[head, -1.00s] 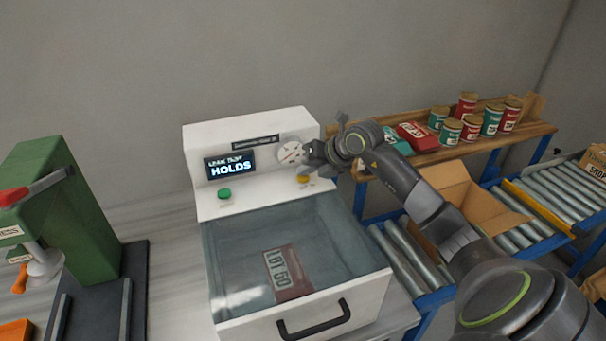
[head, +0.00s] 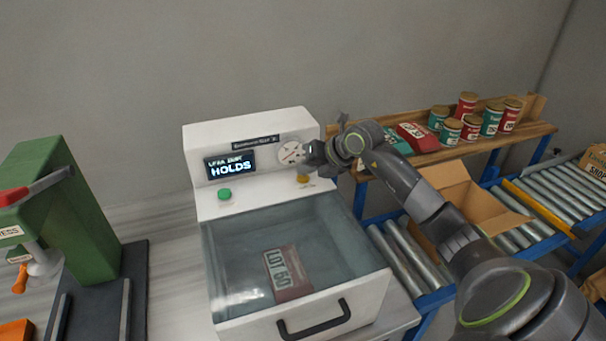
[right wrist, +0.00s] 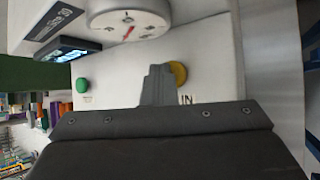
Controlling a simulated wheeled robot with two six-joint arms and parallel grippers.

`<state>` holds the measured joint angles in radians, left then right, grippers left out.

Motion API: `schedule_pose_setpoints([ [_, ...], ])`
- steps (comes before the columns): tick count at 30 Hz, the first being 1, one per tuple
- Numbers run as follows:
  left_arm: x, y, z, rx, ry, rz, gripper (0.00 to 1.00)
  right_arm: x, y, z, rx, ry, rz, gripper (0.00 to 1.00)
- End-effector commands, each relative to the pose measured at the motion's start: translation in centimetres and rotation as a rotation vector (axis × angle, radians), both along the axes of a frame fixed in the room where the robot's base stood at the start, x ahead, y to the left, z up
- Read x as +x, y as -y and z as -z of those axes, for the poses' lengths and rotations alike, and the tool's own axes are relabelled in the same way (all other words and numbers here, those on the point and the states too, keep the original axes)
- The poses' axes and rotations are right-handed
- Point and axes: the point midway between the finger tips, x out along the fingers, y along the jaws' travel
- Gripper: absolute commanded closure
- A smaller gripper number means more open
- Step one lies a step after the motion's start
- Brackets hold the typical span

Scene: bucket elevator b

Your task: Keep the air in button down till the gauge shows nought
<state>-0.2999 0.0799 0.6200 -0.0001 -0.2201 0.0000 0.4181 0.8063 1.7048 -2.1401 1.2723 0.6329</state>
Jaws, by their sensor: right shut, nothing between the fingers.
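The white leak tester (head: 250,125) has a yellow button (head: 303,179) below a round gauge (head: 291,152). In the right wrist view the yellow button (right wrist: 179,73) is next to the letters "IN", and the gauge (right wrist: 128,18) shows a red needle; its figures are too blurred to read. My right gripper (head: 308,164) is shut and empty. In the right wrist view its fingertips (right wrist: 159,70) overlap the button's left edge; I cannot tell whether they touch it. A green button (head: 224,194) is at the left. My left gripper is out of view.
A red packet (head: 287,272) lies under the clear lid of the tester's chamber, which has a black handle (head: 314,322). A green press (head: 70,215) stands at left. Behind my right arm are a shelf (head: 470,150) with cans, an open carton (head: 455,190) and roller conveyors (head: 555,195).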

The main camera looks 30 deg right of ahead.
Motion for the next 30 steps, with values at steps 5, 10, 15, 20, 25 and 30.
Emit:
schedule_pose_setpoints([
  [5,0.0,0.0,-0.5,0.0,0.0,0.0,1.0,0.0,0.1,-0.6,-0.001,0.0,0.001,1.0],
  [10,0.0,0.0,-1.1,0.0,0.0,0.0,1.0,0.0,0.1,-1.7,-0.001,0.0,0.001,1.0],
  [15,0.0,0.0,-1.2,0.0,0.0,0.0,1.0,0.0,0.1,-2.0,-0.001,0.0,0.001,1.0],
  [20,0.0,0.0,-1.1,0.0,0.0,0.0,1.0,0.0,0.0,-1.9,0.0,0.0,0.0,1.0],
  [25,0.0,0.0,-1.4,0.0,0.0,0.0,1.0,0.0,0.0,-2.3,-0.001,0.0,-0.001,1.0],
  [30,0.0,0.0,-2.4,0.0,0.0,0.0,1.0,0.0,0.0,-3.9,0.0,0.002,-0.001,1.0],
])
